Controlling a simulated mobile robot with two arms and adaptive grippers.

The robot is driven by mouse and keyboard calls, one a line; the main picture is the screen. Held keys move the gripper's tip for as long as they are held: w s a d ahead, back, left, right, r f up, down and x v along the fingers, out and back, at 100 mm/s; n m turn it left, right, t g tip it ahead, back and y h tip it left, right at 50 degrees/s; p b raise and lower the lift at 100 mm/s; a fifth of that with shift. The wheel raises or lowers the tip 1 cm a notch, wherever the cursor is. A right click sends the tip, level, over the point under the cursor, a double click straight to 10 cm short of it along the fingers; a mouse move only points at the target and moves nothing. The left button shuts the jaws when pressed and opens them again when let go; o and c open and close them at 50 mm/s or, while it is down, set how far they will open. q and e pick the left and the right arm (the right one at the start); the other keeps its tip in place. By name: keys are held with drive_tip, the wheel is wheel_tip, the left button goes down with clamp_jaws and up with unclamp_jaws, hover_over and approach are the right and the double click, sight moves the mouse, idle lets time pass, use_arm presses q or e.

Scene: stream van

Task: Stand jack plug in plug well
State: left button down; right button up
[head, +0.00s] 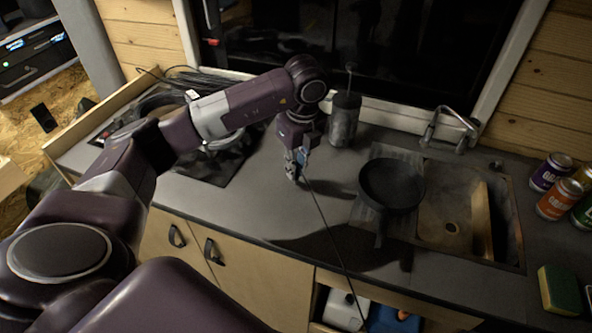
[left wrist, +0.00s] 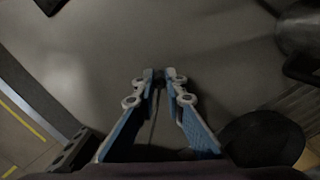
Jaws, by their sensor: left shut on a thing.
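My left gripper (head: 295,172) is low over the grey counter, between the hob and the pan. Its blue-padded fingers also show in the left wrist view (left wrist: 158,80), closed on a small dark piece that I take for the jack plug (left wrist: 158,86). The fingers hide most of the plug, so its tilt and any gap to the counter cannot be told. A thin dark cable (head: 329,231) runs from the fingertips over the counter's front edge. I cannot make out the plug well in either view. My right gripper is not in view.
A dark cylinder (head: 344,121) stands behind the gripper, near the window. A black pan (head: 391,185) lies to the right, beside the sink (head: 449,228) and tap (head: 452,125). Cans (head: 556,200) and a sponge (head: 559,290) are far right. The counter (head: 245,208) is clear left of the gripper.

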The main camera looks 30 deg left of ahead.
use_arm(q)
drive_tip(key=shift+w+r, duration=0.1)
drive_tip(key=shift+r, duration=0.5)
wheel_tip(320, 180, up, 5)
drive_tip(key=shift+r+b, duration=0.2)
drive_tip(key=shift+b, duration=0.45)
wheel_tip(320, 180, up, 13)
drive_tip(key=p, duration=0.2)
drive_tip(key=shift+r, duration=0.15)
drive_tip(key=shift+d, duration=0.1)
drive_tip(key=s+d+f+n+g, duration=0.1)
drive_tip(key=s+d+f+n, duration=0.5)
drive_tip(key=n, duration=0.5)
drive_tip(key=s+d+f+n+h, duration=0.1)
drive_tip(key=s+d+f+n, duration=0.6)
drive_tip(key=s+n, duration=0.2)
drive_tip(key=shift+d+f+n+g, duration=0.25)
drive_tip(key=shift+f+n+g, duration=0.15)
drive_tip(key=shift+n, duration=0.6)
